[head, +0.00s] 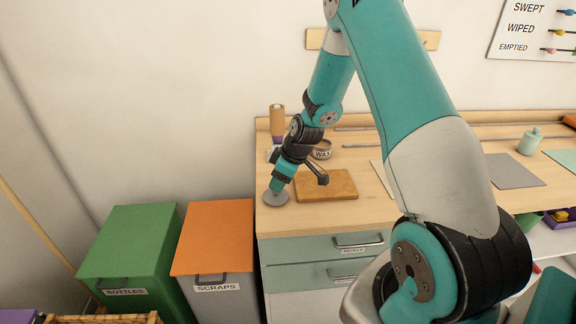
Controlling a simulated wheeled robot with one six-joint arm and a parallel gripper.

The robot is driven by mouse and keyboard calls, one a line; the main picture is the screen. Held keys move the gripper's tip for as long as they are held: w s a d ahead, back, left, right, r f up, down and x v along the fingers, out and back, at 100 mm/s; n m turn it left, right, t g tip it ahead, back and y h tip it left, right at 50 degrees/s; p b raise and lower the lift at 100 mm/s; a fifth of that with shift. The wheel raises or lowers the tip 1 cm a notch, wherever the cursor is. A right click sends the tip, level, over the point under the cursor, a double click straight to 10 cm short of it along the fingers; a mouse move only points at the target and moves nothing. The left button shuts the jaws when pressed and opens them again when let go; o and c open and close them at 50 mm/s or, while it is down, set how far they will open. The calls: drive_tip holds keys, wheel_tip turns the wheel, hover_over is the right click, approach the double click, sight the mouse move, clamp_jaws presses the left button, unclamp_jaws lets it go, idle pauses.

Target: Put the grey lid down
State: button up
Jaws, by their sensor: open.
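The grey lid (275,199) is a small round disc. It appears to lie flat on the wooden bench top at its front left corner, close to the left edge. My gripper (278,187) points down directly over the lid, with its tip at the lid's knob or top. The jaws are open; the fingertips are small here, and whether they touch the lid cannot be told. Part of the lid's far side is hidden by my gripper.
A brown board (334,186) lies just right of the lid. A wax tin (322,151) and a brown-topped bottle (277,119) stand behind. A green bin (128,240) and an orange-lidded bin (213,237) stand left of the bench. A green bottle (530,142) is far right.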

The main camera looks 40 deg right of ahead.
drive_tip(key=a+v, duration=0.1)
drive_tip(key=v, duration=0.8)
drive_tip(key=s+a+r+g+y, duration=0.1)
drive_tip(key=s+a+r, duration=0.25)
drive_tip(key=a, duration=0.35)
drive_tip(key=s+a+r, duration=0.2)
drive_tip(key=a+r, duration=0.3)
drive_tip(key=a, duration=0.2)
drive_tip(key=s+a+r+g, duration=0.1)
drive_tip(key=s+a+r, duration=0.2)
drive_tip(key=s, duration=0.6)
drive_tip(key=s+a+r+g, duration=0.1)
drive_tip(key=s+a+r, duration=0.1)
drive_tip(key=s+a, duration=0.6)
drive_tip(key=shift+s+a+r+g+y+b, duration=0.3)
drive_tip(key=shift+s+r+y+b, duration=0.15)
drive_tip(key=shift+s, duration=0.45)
drive_tip(key=shift+c, duration=0.4)
